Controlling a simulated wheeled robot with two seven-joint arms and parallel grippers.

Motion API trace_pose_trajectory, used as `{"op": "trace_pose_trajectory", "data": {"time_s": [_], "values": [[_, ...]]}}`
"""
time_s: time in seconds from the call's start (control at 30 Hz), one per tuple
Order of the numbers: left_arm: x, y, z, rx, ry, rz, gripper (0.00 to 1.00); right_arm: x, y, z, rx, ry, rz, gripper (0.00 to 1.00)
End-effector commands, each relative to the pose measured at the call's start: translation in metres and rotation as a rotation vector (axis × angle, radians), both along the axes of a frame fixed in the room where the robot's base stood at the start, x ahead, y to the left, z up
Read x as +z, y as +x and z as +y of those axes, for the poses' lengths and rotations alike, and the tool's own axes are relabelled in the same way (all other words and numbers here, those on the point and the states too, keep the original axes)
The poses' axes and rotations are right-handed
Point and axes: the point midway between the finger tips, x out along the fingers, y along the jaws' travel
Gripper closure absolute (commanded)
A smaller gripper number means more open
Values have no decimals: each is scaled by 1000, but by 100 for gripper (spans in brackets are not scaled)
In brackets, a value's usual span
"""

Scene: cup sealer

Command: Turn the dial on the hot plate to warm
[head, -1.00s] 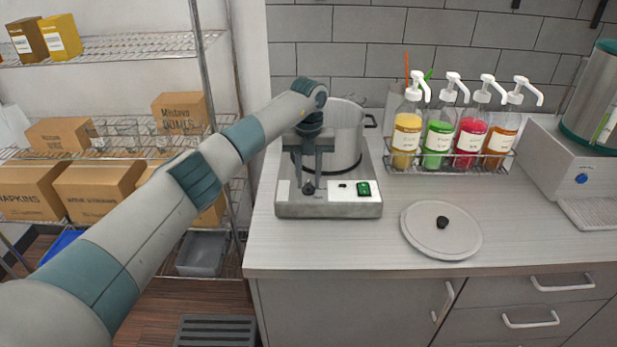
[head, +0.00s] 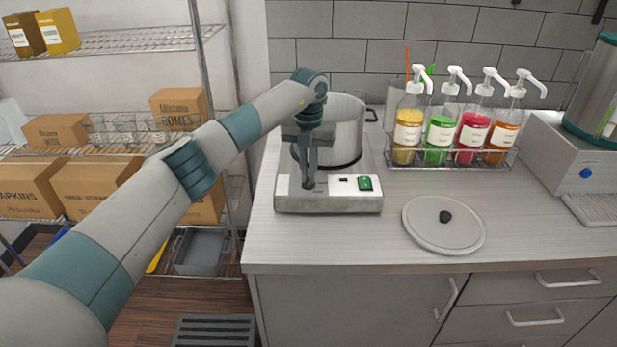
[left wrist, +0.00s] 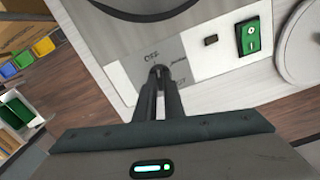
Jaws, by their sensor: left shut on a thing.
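The hot plate (head: 350,203) stands on the counter with a large metal pot (head: 345,130) on it. Its front panel (left wrist: 193,48) has printed dial markings in the left wrist view; one reads OFF, the others are hard to read. My left gripper (head: 309,184) reaches down over the left part of the panel and is shut on the dial (left wrist: 158,70). The fingers hide most of the dial, so I cannot tell its exact setting. A green switch (head: 365,184) is on the panel's right. My right gripper is not in view.
A round lid (head: 444,228) with a black knob lies on the counter to the right. Several pump bottles (head: 440,138) stand in a wire rack behind it. A wire shelf with boxes (head: 97,183) is at the left. The counter front between hot plate and lid is clear.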

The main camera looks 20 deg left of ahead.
Motion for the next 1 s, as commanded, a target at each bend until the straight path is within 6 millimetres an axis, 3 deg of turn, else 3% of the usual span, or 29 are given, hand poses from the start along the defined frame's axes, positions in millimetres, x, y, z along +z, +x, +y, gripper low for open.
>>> {"op": "trace_pose_trajectory", "data": {"time_s": [0.3, 0.77, 1.0], "values": [[-2, 1, 1, -289, 2, -5, 100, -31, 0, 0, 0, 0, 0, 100], [0, 1, 1, -717, 0, -4, 100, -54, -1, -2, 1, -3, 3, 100], [1, 1, 0, -881, 0, -4, 100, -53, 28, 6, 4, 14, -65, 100]]}}
